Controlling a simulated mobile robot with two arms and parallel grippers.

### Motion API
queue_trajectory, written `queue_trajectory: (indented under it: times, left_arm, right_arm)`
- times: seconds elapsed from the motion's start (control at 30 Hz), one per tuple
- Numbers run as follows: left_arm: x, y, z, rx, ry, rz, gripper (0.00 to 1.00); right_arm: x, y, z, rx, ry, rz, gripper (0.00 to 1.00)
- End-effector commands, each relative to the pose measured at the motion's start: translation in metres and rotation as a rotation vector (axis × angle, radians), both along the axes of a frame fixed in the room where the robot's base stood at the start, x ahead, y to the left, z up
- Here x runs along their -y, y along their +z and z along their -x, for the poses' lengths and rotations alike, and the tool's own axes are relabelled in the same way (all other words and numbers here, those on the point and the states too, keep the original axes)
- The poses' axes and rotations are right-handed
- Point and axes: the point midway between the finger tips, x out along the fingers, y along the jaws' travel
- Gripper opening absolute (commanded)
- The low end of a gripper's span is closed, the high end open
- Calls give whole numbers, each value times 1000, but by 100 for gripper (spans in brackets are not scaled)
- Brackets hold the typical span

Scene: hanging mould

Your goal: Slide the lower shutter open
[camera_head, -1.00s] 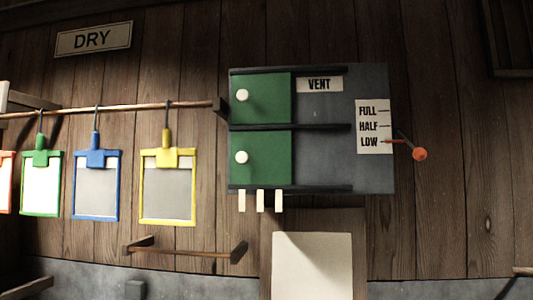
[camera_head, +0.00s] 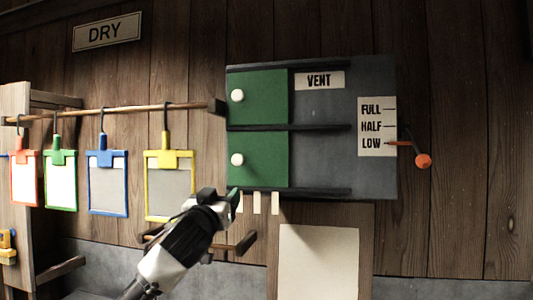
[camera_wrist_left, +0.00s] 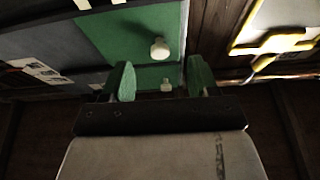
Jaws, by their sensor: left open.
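The lower shutter (camera_head: 265,160) is a green panel with a round white knob (camera_head: 237,160), at the left end of its track on the grey vent board (camera_head: 375,85). The left wrist view also shows the lower shutter (camera_wrist_left: 115,35) and its knob (camera_wrist_left: 160,48). The upper shutter (camera_head: 265,97) is also green, with its own white knob (camera_head: 237,96). My left gripper (camera_head: 222,197) is open and empty. In the head view it appears below and slightly left of the lower knob, not on it. My right gripper is not in view.
An orange-tipped lever (camera_head: 423,161) sits by the LOW mark. White tabs (camera_head: 257,203) hang under the board. Left of it, coloured frames, including a yellow one (camera_head: 169,160), hang from a rod (camera_head: 110,110).

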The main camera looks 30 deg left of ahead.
Motion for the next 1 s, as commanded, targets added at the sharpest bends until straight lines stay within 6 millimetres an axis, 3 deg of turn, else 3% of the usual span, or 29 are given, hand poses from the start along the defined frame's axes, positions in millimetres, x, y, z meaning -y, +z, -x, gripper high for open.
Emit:
queue_trajectory:
  times: [0.03, 0.1, 0.23, 0.7, 1.0]
  left_arm:
    - [1, 20, 11, 30, 0, -3, 60]
    - [2, 33, 19, 54, -1, -1, 60]
    - [1, 43, 16, 64, -2, 2, 60]
    - [-16, 76, -58, 62, -1, 3, 60]
    - [-20, 78, -75, 63, -2, 1, 60]
  right_arm:
    - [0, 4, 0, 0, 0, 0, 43]
    - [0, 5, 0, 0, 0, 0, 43]
    - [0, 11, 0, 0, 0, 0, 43]
    - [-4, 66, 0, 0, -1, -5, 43]
    - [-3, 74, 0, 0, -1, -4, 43]
